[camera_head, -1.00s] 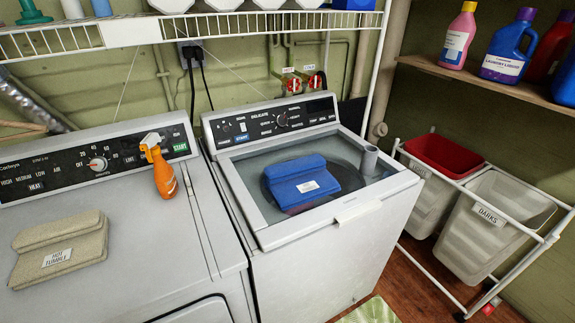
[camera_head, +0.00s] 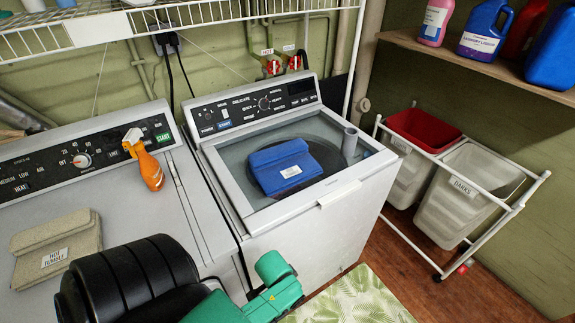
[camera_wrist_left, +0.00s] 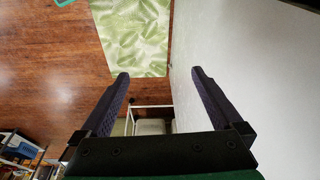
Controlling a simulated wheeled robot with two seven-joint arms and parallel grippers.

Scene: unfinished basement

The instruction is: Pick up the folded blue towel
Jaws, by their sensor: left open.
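The folded blue towel (camera_head: 283,165) lies on the glass lid of the white washer (camera_head: 318,225), with a small white label on its front. My left arm comes in at the bottom of the head view, in front of the machines and lower left of the towel. My left gripper (camera_wrist_left: 160,73) shows in the left wrist view, open, with nothing between its fingers. Beyond its fingers are a leaf-pattern mat and wood floor, with a pale upright surface at the right. The towel does not show in that view. My right gripper is not in view.
A folded beige towel (camera_head: 57,247) and an orange spray bottle (camera_head: 147,165) are on the dryer at left. A wire shelf (camera_head: 210,17) hangs above. A hamper cart (camera_head: 520,208) stands at right.

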